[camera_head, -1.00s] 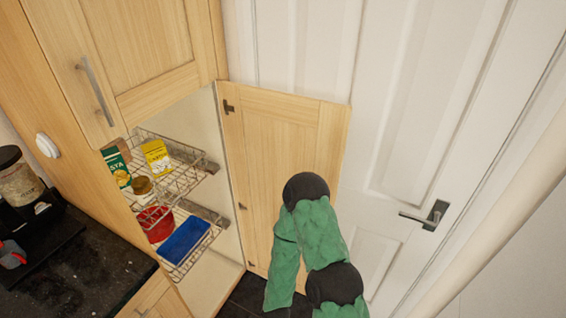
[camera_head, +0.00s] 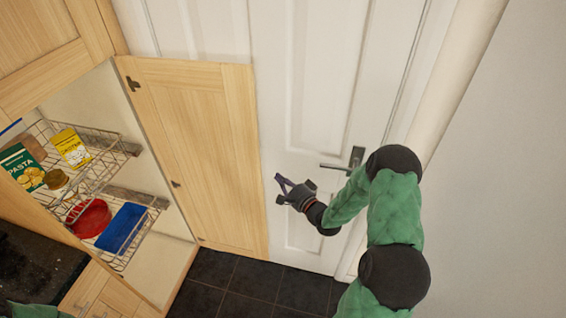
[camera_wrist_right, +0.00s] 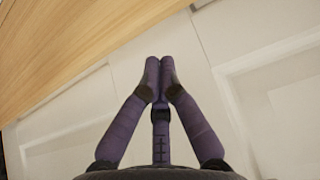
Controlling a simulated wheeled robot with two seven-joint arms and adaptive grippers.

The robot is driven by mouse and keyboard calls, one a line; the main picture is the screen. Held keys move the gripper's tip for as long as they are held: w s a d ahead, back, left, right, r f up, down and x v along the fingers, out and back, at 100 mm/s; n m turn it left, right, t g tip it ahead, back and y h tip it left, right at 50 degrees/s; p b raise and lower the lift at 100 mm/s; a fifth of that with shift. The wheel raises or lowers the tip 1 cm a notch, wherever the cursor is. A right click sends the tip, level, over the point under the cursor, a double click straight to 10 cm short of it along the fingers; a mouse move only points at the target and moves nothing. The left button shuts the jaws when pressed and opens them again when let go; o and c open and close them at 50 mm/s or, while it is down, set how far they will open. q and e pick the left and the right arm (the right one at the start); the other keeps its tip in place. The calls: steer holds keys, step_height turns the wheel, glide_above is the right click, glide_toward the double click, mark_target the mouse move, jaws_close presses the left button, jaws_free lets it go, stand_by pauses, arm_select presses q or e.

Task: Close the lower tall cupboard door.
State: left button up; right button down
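The lower tall cupboard door (camera_head: 200,150) is pale wood and stands wide open, hinged on its left side at the cupboard. It also fills the upper left of the right wrist view (camera_wrist_right: 70,45). My right gripper (camera_head: 281,182) is just right of the door's free edge in the head view, in front of the white room door. In the right wrist view its purple fingertips (camera_wrist_right: 159,62) meet with nothing between them. I cannot tell whether it touches the cupboard door. My left gripper is not in view.
The open cupboard shows wire baskets (camera_head: 130,150) with a pasta box (camera_head: 22,168), a red bowl (camera_head: 90,218) and a blue box (camera_head: 122,228). A white room door (camera_head: 310,80) with a handle (camera_head: 352,162) stands behind. Dark floor tiles (camera_head: 250,285) are clear below.

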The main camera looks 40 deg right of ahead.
steer(key=w, duration=0.3)
steer(key=w+b, duration=0.1)
steer(key=w, duration=0.5)
steer(key=shift+w+r, duration=0.25)
steer(key=shift+w, duration=0.15)
steer(key=shift+a, duration=0.1)
